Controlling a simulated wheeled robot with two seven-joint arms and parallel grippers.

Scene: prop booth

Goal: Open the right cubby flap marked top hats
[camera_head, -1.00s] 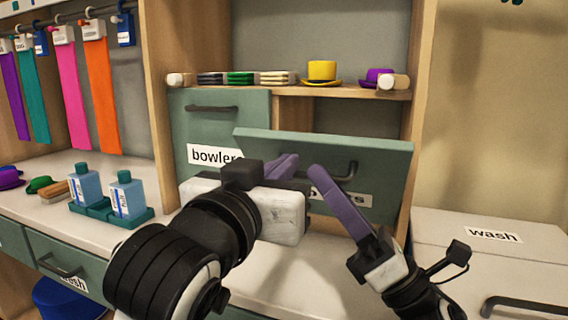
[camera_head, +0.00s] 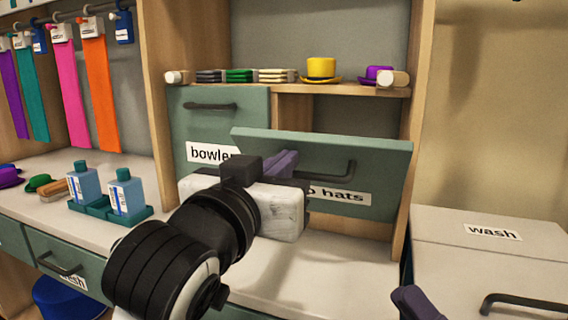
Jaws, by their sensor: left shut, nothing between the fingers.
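The right flap (camera_head: 378,160), green, stands partly open, tilted out of line with the cubby front, and a dark opening (camera_head: 345,120) shows above its top edge. Its dark bar handle (camera_head: 340,177) is in view. Its label (camera_head: 345,195) is partly hidden by my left gripper, leaving "hats" readable. My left gripper (camera_head: 284,163) is shut and empty, its purple fingers in front of the flap by the handle's left end; I cannot tell whether they touch it. Of my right gripper (camera_head: 416,304), only a purple finger part shows at the bottom right edge.
The left flap marked "bowler" (camera_head: 222,125) is closed. Above, a shelf holds a yellow hat (camera_head: 321,69), a purple hat (camera_head: 375,75) and stacked items. Blue bottles (camera_head: 127,193) stand at left. A box marked "wash" (camera_head: 493,232) is at right. The counter below the flap is clear.

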